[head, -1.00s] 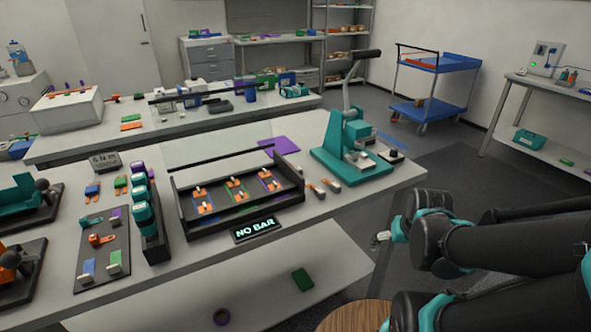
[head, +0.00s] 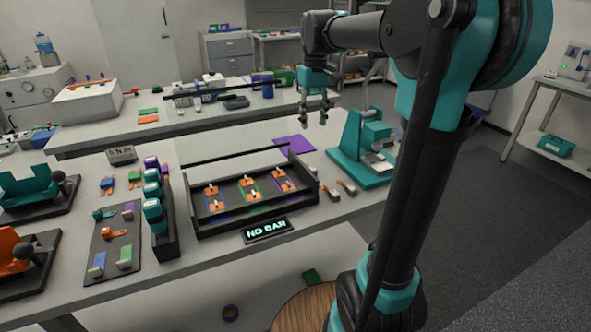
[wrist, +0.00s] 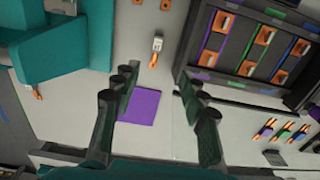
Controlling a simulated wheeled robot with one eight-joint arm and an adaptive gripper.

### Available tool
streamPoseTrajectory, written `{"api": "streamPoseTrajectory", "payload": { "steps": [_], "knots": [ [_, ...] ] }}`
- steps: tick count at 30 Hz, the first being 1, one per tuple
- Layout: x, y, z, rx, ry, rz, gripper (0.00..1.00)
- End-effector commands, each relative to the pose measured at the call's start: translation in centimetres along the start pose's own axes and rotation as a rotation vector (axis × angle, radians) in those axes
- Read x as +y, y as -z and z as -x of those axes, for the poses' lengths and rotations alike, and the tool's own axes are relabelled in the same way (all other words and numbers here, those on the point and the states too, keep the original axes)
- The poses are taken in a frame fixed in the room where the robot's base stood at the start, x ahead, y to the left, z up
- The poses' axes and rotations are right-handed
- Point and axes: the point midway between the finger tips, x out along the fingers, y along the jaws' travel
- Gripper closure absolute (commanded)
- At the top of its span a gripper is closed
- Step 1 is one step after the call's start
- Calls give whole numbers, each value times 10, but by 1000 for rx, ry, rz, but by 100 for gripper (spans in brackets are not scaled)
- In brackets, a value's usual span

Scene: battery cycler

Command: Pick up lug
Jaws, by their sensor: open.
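My gripper (head: 316,112) hangs fingers down above the bench's far side, behind the tray. It is open and empty, and its spread fingers show in the wrist view (wrist: 158,82). Which lug is meant, I cannot tell.
The black tray (head: 255,226) holds several orange-ended pieces over coloured strips. A teal press (head: 358,178) stands right of the lugs. A purple sheet (head: 294,143) lies behind the tray. A "NO BAR" display (head: 266,230) stands in front.

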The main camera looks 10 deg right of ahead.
Motion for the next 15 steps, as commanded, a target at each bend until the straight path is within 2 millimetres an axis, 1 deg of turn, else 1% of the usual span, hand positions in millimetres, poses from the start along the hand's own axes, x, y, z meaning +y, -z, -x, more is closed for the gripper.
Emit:
{"api": "streamPoseTrajectory", "payload": {
  "steps": [5, 15],
  "knots": [
    [0, 0, -29, 0, 0, 0, 57],
    [0, 0, -95, 0, 0, -1, 57]
  ]
}}
